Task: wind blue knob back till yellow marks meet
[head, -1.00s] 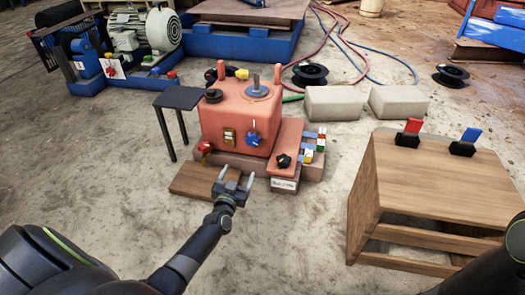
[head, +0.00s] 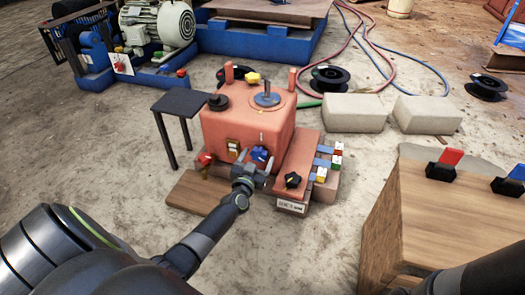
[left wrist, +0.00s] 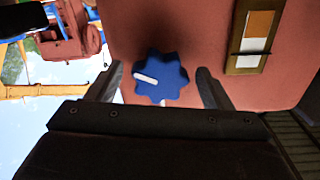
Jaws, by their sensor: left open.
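The blue lobed knob (head: 259,154) is on the front face of the red box-shaped housing (head: 225,130). In the left wrist view the knob (left wrist: 170,72) shows a pale line pointing left. My left gripper (head: 254,167) is open in front of the knob. In the left wrist view its two fingers stand either side of the knob with gaps; no contact shows. I cannot make out the yellow marks. My right gripper is out of view.
A brass plate with an orange and white window (left wrist: 257,42) is beside the knob. A black knob (head: 292,180) is on the lower red block at right. A dark small table (head: 180,102) stands left, and a wooden crate (head: 410,225) stands right.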

